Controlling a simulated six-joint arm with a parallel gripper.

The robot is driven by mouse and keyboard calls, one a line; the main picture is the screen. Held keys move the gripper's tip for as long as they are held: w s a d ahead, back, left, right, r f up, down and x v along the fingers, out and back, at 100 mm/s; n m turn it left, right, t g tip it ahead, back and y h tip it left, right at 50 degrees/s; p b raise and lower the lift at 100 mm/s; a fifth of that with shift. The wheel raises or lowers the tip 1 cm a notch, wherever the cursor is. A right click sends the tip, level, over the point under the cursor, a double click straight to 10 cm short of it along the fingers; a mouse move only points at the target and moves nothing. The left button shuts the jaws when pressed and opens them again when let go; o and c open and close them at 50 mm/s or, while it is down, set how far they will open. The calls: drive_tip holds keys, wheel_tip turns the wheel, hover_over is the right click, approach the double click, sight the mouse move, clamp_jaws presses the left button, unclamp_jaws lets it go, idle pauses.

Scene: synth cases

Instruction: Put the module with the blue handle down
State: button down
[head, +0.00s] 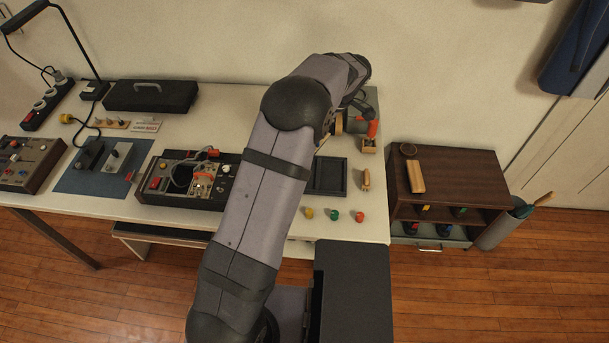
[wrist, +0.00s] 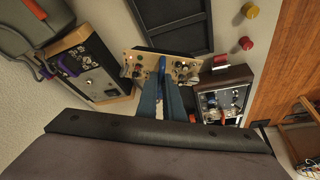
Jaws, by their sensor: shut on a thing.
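In the wrist view my gripper (wrist: 163,82) is shut on the blue handle (wrist: 162,63) of a module. The module (wrist: 135,66) has a tan panel with knobs and small lights on both sides of the handle. It is close to the near edge of a dark rectangular tray (wrist: 178,48); I cannot tell whether it touches anything below. In the head view my arm hides the gripper and the module. The dark tray (head: 329,190) shows there just right of my arm, and its visible part is empty.
A brown-sided panel box (wrist: 242,73) stands right of the module, and another knobbed box (wrist: 97,82) stands left. Yellow (head: 308,213), green (head: 334,215) and red (head: 360,216) caps line the table's front right. A brown cabinet (head: 460,166) stands beyond the table's right edge.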

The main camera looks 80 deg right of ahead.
drive_tip(key=a+r+n, duration=0.1)
drive_tip(key=n, duration=0.1)
drive_tip(key=w+a+r+n+y, duration=0.1)
drive_tip(key=r+n, duration=0.1)
drive_tip(key=shift+t, duration=0.3)
drive_tip(key=shift+w+a+n+y, duration=0.25)
drive_tip(key=shift+a+n+y, duration=0.3)
drive_tip(key=shift+n, duration=0.25)
drive_tip(key=p, duration=0.3)
hover_over(318, 174)
drive_tip(key=w, duration=0.3)
drive_tip(key=shift+w+d+f, duration=0.1)
drive_tip(key=shift+d+f, duration=0.05)
drive_tip(key=shift+f, duration=2.4)
drive_tip(key=shift+w+d+f, duration=0.1)
drive_tip(key=shift+d+f, duration=0.05)
drive_tip(key=shift+f, duration=2.35)
drive_tip(key=shift+f+b, duration=0.15)
drive_tip(key=shift+b, duration=0.25)
drive_tip(key=c, duration=1.9)
unclamp_jaws()
